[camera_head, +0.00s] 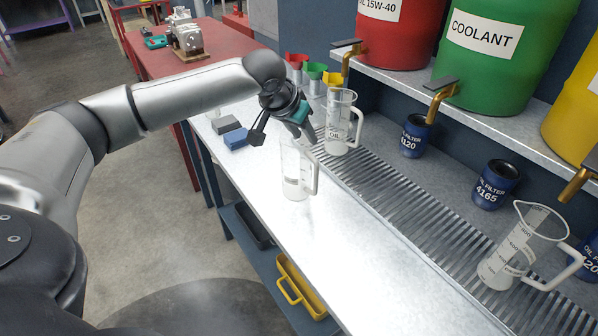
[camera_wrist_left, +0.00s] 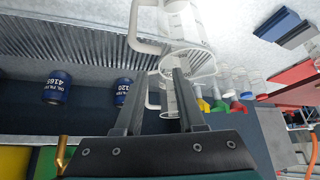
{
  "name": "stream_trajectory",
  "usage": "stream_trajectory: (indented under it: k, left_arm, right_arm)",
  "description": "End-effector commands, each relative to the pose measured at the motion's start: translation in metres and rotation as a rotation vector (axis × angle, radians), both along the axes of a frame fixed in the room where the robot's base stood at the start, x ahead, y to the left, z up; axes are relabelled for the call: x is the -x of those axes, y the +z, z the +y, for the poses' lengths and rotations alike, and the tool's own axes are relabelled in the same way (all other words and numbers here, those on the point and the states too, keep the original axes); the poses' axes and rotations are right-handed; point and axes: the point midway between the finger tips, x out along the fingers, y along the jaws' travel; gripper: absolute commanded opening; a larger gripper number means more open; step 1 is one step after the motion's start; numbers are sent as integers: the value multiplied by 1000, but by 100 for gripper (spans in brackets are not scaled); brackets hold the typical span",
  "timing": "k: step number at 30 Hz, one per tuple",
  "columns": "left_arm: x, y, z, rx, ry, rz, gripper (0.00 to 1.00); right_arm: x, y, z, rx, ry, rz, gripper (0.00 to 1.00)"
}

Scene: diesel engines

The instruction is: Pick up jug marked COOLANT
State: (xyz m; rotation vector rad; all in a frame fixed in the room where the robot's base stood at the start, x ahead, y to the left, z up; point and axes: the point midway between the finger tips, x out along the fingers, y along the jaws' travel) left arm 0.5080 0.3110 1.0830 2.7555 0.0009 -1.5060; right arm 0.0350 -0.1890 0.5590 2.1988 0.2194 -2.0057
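Three clear measuring jugs with white handles stand on the bench. The nearest jug (camera_head: 297,170) is below my left gripper (camera_head: 302,134), and any label on it is not readable. A second jug (camera_head: 338,125), marked OIL, stands behind it on the grating. A third jug (camera_head: 518,250) stands at the right, with a label too small to read. In the left wrist view, my left gripper (camera_wrist_left: 164,72) is open, its fingers apart and empty, pointing toward a jug (camera_wrist_left: 190,35) and its handle. Whether they touch is unclear. My right gripper is not in view.
A green COOLANT drum (camera_head: 505,60) and a red oil drum (camera_head: 400,35) sit on the shelf with brass taps. Blue oil filters (camera_head: 495,185) stand beneath. Coloured funnels (camera_head: 314,72) and a blue block (camera_head: 236,138) are nearby. The front right bench is clear.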

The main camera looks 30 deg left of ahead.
Motion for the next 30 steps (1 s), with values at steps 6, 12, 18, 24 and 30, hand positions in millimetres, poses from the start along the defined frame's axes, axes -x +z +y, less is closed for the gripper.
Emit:
stream_trajectory:
  k: [6,12,18,24,30]
  left_arm:
    - [-7,-13,0,0,-1,1,39]
    - [-20,-40,2,-1,-1,0,39]
    - [-28,-51,2,-1,-2,-1,39]
    - [-28,-51,2,-1,-2,-1,39]
    - [-28,-51,2,-1,-2,0,18]
  right_arm:
    - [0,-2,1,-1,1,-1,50]
    - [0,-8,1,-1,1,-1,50]
    - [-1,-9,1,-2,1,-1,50]
    - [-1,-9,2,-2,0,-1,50]
    - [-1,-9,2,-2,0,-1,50]
